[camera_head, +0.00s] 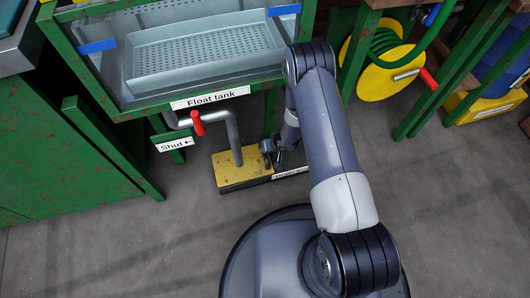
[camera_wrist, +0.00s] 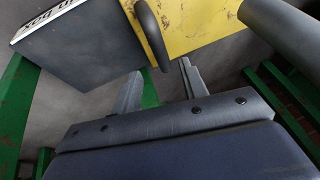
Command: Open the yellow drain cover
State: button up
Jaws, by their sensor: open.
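The yellow drain cover (camera_head: 228,168) lies flat on the low dark drain box (camera_head: 245,185), on the floor under the tank. In the wrist view the worn yellow cover (camera_wrist: 202,25) is at the top, with a dark curved handle (camera_wrist: 150,32) at its edge. My gripper (camera_head: 272,155) is at the right end of the cover in the head view. In the wrist view my gripper (camera_wrist: 160,70) is open. The handle's near end shows between the fingertips, and I cannot tell whether they touch it. In the head view my gripper partly hides the handle.
A grey pipe (camera_head: 234,140) with a red valve handle (camera_head: 197,123) comes down onto the box area from the float tank (camera_head: 205,60). Green frame legs stand on both sides. A yellow hose reel (camera_head: 380,75) is at the right. The floor at the front left is clear.

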jog(key=b+x, duration=0.2)
jog(key=x, duration=0.4)
jog(key=shift+a+f, duration=0.1)
jog(key=shift+f, duration=0.1)
grip_shut()
dwell(0.4)
